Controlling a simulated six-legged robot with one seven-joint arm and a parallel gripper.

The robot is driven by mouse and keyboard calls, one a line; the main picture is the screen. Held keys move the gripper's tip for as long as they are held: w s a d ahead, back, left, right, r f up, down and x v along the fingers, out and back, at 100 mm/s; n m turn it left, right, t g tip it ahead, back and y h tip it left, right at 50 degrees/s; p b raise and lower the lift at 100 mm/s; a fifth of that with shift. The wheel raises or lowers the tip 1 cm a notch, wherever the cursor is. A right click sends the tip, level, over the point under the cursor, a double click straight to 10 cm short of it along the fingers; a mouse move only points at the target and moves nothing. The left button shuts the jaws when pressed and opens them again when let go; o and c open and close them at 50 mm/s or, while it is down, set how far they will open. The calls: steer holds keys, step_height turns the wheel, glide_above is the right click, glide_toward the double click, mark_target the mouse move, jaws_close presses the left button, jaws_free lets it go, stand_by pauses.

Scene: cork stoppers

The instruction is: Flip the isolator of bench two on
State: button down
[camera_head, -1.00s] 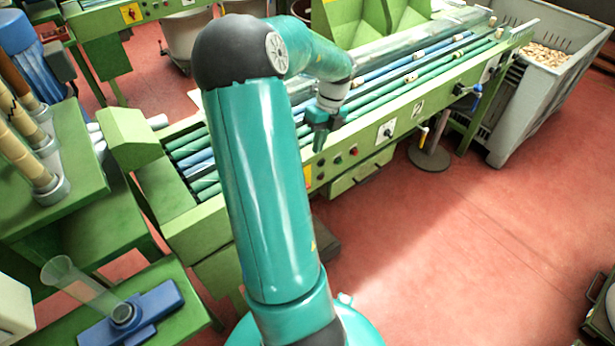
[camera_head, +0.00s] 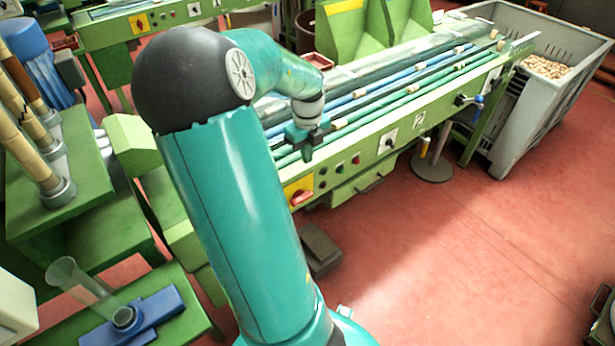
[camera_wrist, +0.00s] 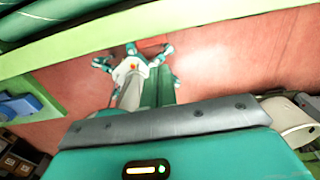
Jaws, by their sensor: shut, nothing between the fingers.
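The green bench with the number 2 plate (camera_head: 419,119) runs from the middle to the upper right of the head view. On its front panel, at the near end, is the isolator, a red rotary handle (camera_head: 301,197) on a yellow plate (camera_head: 294,185). The handle looks turned close to level. My gripper (camera_head: 303,152) hangs over the bench's front edge, above the isolator and apart from it. It is shut and empty. In the wrist view my gripper's body fills the lower part, and the isolator is not recognisable there.
Beside the isolator are small push buttons (camera_head: 339,168) and a black selector on a white plate (camera_head: 388,141). A blue-handled lever (camera_head: 478,101) sticks out further right. A back bench carries another yellow switch plate (camera_head: 139,22). Red floor (camera_head: 450,240) in front is clear.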

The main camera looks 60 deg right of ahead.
mark_target(305, 196)
step_height(305, 196, down, 14)
steer(key=shift+r, duration=0.2)
steer(key=shift+s+d+f+t+y, duration=0.1)
steer(key=shift+d+f+t+y, duration=0.15)
steer(key=shift+y, duration=0.35)
stand_by(0.6)
steer(key=shift+s+d+f+t+y, duration=0.2)
steer(key=shift+t+y, duration=0.2)
steer(key=shift+y, duration=0.3)
steer(key=shift+s+d+f+t+y, duration=0.1)
steer(key=shift+d+f+t+y, duration=0.2)
steer(key=shift+y, duration=0.4)
steer(key=shift+a, duration=0.1)
steer(key=shift+w+a+r, duration=0.3)
steer(key=shift+w+a, duration=0.05)
steer(key=shift+a, duration=0.25)
